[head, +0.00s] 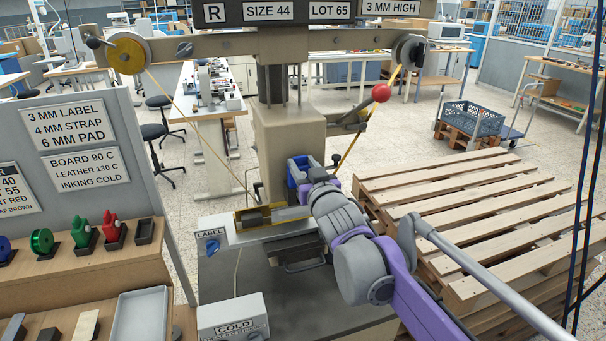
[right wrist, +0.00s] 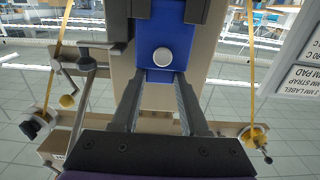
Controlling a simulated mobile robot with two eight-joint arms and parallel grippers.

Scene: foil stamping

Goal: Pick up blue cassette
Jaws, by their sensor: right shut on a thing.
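The blue cassette (head: 293,177) sits at the middle of the foil stamping press (head: 285,130), partly hidden behind my right gripper (head: 312,178). In the right wrist view the blue cassette (right wrist: 176,42) shows a white round knob on its face. Its lower end lies between the two fingertips of my right gripper (right wrist: 162,78), which are shut on it. The cassette is still close against the press, and I cannot tell whether it touches it. My left gripper is not in view.
A red-knobbed lever (head: 381,93) and yellow foil strips flank the press column. Wooden pallets (head: 460,215) stand at right.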

